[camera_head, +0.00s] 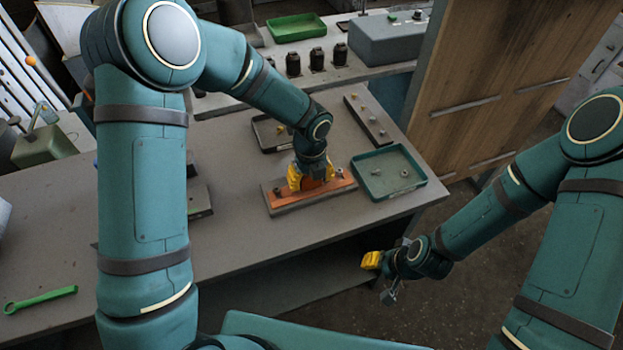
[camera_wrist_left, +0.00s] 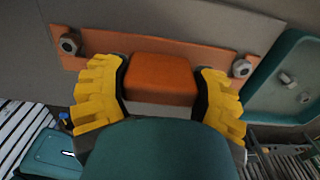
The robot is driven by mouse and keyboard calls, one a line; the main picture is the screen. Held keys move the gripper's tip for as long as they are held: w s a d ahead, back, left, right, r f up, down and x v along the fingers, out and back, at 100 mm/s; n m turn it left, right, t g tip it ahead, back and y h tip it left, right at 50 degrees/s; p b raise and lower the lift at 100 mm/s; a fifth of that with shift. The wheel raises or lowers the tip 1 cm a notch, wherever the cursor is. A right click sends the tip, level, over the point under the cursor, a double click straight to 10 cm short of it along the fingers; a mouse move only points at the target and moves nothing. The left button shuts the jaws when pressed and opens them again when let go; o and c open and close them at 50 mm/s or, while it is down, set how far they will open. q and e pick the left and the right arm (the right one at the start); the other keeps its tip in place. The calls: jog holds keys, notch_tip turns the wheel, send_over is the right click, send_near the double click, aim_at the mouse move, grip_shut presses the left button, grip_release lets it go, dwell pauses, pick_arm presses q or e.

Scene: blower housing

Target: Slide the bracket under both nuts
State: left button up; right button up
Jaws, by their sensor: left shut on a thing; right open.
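An orange bracket (camera_wrist_left: 150,45) with a raised orange block (camera_wrist_left: 160,78) lies on a grey base plate (camera_head: 285,208) on the bench. It also shows in the head view (camera_head: 338,187). My left gripper (camera_head: 310,180) is shut on the block, with one yellow finger at each side. In the left wrist view, one nut (camera_wrist_left: 69,43) appears over the bracket's left end and another nut (camera_wrist_left: 241,68) over its right end. I cannot tell how far the bracket reaches under each nut. My right gripper (camera_head: 371,260) is open and empty, off the bench's front edge.
A green tray (camera_head: 365,182) with small hardware stands close right of the base plate. A dark tray (camera_head: 268,137) and a grey strip with small parts (camera_head: 368,120) lie behind. A green wrench (camera_head: 40,299) lies front left. A wooden panel (camera_head: 500,90) stands at the right.

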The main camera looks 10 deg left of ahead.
pick_arm(q)
jog(key=shift+w+a, duration=0.25)
jog(key=shift+w, duration=0.2)
jog(key=shift+s+f, duration=0.15)
jog(key=shift+f, duration=0.15)
jog(key=o, duration=1.4)
jog(key=shift+r, duration=0.1)
jog(key=shift+r+p, duration=3.3)
jog(key=shift+r, duration=0.75)
jog(key=shift+f, duration=0.1)
